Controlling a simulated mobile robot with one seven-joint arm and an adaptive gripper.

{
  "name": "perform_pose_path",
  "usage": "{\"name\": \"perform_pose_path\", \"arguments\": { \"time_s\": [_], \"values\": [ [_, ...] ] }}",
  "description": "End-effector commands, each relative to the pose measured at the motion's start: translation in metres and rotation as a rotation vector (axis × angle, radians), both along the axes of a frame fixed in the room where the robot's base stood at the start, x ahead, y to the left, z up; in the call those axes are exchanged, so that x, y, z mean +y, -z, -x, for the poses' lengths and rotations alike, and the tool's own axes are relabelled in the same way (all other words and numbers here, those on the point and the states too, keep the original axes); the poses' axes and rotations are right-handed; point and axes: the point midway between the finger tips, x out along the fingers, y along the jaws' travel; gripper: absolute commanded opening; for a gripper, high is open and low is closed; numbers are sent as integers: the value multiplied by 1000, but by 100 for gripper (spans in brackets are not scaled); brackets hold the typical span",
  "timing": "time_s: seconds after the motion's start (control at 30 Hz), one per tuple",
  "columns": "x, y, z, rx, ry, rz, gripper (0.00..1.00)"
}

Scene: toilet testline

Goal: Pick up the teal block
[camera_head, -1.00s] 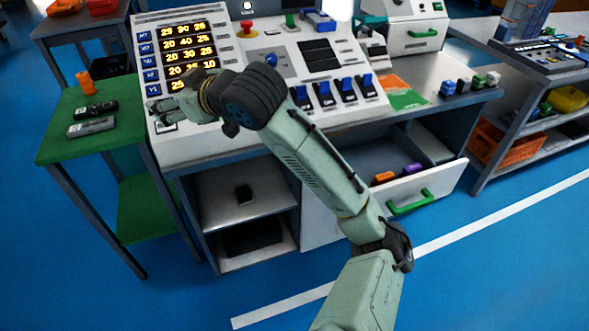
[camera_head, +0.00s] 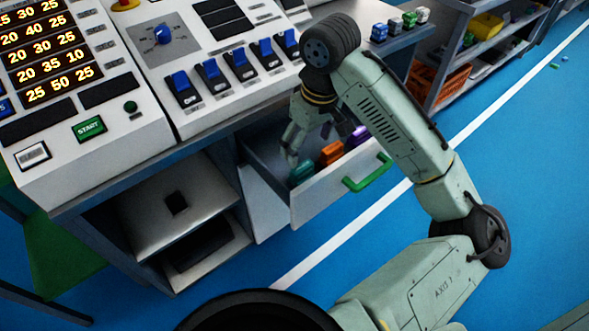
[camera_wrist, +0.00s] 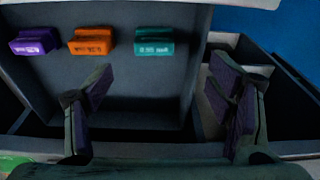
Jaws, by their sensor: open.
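The teal block (camera_wrist: 154,42) lies in the open drawer (camera_wrist: 130,112), at the right end of a row of three blocks in the wrist view. It also shows in the head view (camera_head: 301,173), near the drawer's front left corner. My gripper (camera_wrist: 165,105) is open and empty, its two fingers spread wide. In the wrist view the teal block lies beyond the fingertips, between their lines and apart from them. In the head view my gripper (camera_head: 291,150) points down into the drawer just above the teal block; the gap between them is hard to judge.
An orange block (camera_wrist: 91,41) and a purple block (camera_wrist: 34,40) lie beside the teal one. The switch console (camera_head: 215,60) stands above the drawer.

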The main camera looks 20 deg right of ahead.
Motion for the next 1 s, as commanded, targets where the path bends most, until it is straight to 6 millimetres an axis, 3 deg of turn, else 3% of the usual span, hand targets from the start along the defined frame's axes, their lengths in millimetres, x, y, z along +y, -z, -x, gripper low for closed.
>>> {"name": "perform_pose_path", "arguments": {
  "time_s": [0.4,0.63,1.0],
  "values": [
    [3,53,-7,-2,1,-4,75],
    [3,70,-12,-2,1,-2,75],
    [1,113,-24,-2,0,0,75]
  ]
}}
